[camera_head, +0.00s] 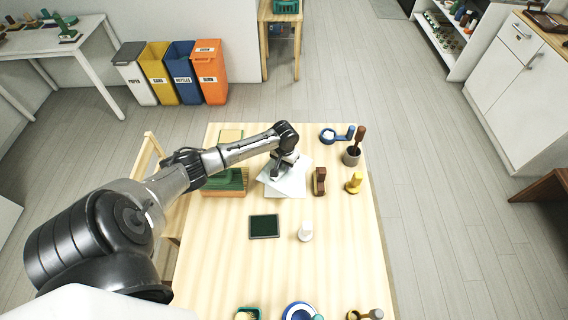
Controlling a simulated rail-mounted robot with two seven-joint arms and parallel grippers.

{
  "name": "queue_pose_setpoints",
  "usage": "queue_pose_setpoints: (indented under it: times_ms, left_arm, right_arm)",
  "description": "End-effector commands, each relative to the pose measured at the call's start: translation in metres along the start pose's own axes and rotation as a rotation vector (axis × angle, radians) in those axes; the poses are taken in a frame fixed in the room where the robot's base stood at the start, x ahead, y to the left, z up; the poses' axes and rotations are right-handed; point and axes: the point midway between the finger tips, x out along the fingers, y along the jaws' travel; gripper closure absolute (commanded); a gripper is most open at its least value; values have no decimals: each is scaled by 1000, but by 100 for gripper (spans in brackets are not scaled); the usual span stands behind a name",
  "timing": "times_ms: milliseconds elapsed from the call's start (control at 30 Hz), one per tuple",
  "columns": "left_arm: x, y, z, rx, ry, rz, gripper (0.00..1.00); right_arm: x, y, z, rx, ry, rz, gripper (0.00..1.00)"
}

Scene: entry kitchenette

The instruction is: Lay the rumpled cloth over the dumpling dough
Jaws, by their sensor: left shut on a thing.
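The white cloth (292,187) lies toward the far middle of the wooden table, with angular, uneven edges. My left gripper (277,172) reaches in from the left and is shut on the cloth, pointing down at its upper left part. The gripper and wrist hide some of the cloth, and I cannot tell how far it is raised. I cannot make out the dumpling dough for certain; whether it lies under the cloth is hidden. My right gripper is not in view.
A green and wooden box (226,188) stands left of the cloth, under my forearm. A brown block-like item (319,182), a yellow item (354,183) and a dark cup (351,157) stand to its right. A dark green tray (264,227) and white item (305,232) lie nearer.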

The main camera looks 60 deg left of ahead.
Motion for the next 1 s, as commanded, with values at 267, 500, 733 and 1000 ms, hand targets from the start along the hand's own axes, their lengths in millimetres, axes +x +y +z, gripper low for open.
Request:
queue_pose_setpoints:
  times_ms: [267,500,733,1000]
  left_arm:
    - [-4,1,0,-2,0,2,93]
    - [26,0,0,-1,0,1,93]
    - [46,0,0,-1,1,1,93]
    - [57,0,0,-1,1,1,93]
  right_arm:
    - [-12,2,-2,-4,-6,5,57]
    - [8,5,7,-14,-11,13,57]
    - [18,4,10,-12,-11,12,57]
    - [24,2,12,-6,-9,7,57]
